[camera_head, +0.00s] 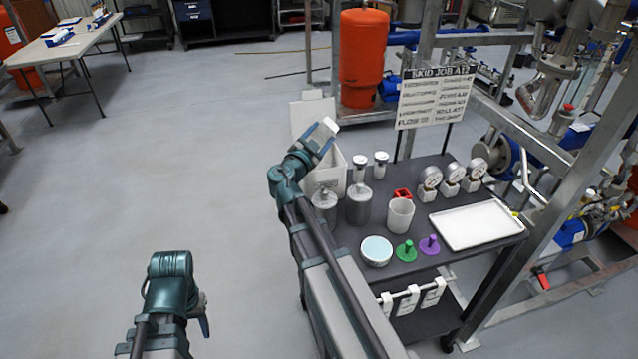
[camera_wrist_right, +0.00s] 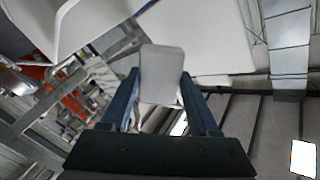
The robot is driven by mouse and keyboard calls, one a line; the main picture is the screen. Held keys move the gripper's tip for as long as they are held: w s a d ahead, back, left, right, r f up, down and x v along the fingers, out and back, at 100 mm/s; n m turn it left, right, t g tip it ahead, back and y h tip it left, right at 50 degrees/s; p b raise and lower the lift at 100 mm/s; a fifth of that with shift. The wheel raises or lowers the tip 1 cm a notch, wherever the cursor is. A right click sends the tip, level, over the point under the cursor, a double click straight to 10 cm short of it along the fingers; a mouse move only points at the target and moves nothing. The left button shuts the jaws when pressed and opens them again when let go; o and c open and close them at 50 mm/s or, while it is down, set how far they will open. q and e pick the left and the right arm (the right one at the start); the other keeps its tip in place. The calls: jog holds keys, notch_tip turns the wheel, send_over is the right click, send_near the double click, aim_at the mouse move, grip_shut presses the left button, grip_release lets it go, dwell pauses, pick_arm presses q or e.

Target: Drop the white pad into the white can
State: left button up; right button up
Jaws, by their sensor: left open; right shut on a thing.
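My right gripper (camera_head: 324,137) is shut on the white pad (camera_head: 331,125), which sticks out past the fingertips. In the right wrist view the pad (camera_wrist_right: 161,75) sits between the two dark fingers. The white can (camera_head: 328,178) stands at the cart's far left corner, its lid (camera_head: 312,115) raised. My right gripper and forearm cover part of the can, and its inside is hidden. In the head view the pad appears over or just beside the can's top; I cannot tell which. My left gripper (camera_head: 204,314) is open and empty, low over the floor at left.
The dark cart (camera_head: 340,236) holds grey canisters (camera_head: 359,204), a white cup (camera_head: 400,215), a bowl (camera_head: 376,251), gauges (camera_head: 453,178) and a white tray (camera_head: 475,224). A sign (camera_head: 436,98) stands behind. Pipework and skid frame crowd the right. The floor at left is clear.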

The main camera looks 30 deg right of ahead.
notch_tip(320, 180, down, 2)
jog(key=shift+b, duration=0.55)
pick_arm(q)
jog(key=shift+f, duration=0.95)
pick_arm(e)
jog(key=shift+r, duration=0.1)
jog(key=o, duration=1.3)
jog(key=shift+c, duration=0.2)
jog(key=v, duration=1.3)
jog(key=shift+s+a, duration=0.3)
